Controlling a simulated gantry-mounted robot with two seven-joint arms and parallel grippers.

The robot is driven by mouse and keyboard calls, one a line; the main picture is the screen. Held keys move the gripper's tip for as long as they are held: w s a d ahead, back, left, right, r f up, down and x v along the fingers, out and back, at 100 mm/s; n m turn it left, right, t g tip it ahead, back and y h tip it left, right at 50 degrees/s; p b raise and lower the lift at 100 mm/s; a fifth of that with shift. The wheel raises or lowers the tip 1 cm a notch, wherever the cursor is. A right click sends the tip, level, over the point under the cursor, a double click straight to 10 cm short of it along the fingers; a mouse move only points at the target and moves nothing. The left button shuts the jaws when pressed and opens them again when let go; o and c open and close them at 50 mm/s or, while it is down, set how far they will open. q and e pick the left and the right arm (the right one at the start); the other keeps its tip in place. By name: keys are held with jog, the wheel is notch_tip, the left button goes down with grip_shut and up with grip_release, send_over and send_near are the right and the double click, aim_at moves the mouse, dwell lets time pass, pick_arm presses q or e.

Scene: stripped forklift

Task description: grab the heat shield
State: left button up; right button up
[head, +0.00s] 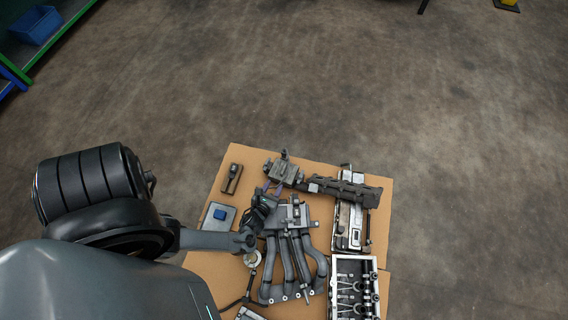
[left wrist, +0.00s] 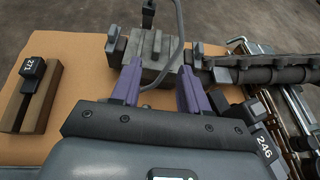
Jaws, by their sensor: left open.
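My left gripper (head: 273,188) is open, its purple fingers apart and pointing toward the back of the cardboard. In the left wrist view the gripper (left wrist: 160,88) has a grey slotted metal block (left wrist: 155,50) just ahead of and partly between its fingertips; I cannot tell whether they touch it. The same block (head: 283,170) lies at the board's back edge in the head view. I cannot tell for certain which part is the heat shield. A grey manifold with curved pipes (head: 289,255) lies just in front of the gripper. My right gripper is out of view.
The cardboard (head: 205,260) is crowded. A dark ribbed part (head: 345,190) lies right of the block, and a white-framed valve assembly (head: 355,290) is at front right. A small part tagged 271 (left wrist: 36,90) lies left. A thin hose (left wrist: 178,40) curves near the fingers. Bare floor surrounds the board.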

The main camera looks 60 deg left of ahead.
aim_at(283, 169)
pick_arm(q)
jog(key=b+x, duration=0.3)
jog(key=x, duration=0.3)
jog(key=shift+s+f, duration=0.1)
jog(key=shift+w+a+f+b, duration=0.3)
jog(key=shift+b, duration=0.3)
jog(key=b+x, duration=0.2)
jog(key=x, duration=0.1)
jog(key=shift+w+a+f, duration=0.1)
jog(key=shift+w+a, duration=0.35)
jog(key=shift+w, duration=0.1)
jog(key=shift+s+d, duration=0.15)
jog(key=c, duration=0.4)
grip_shut()
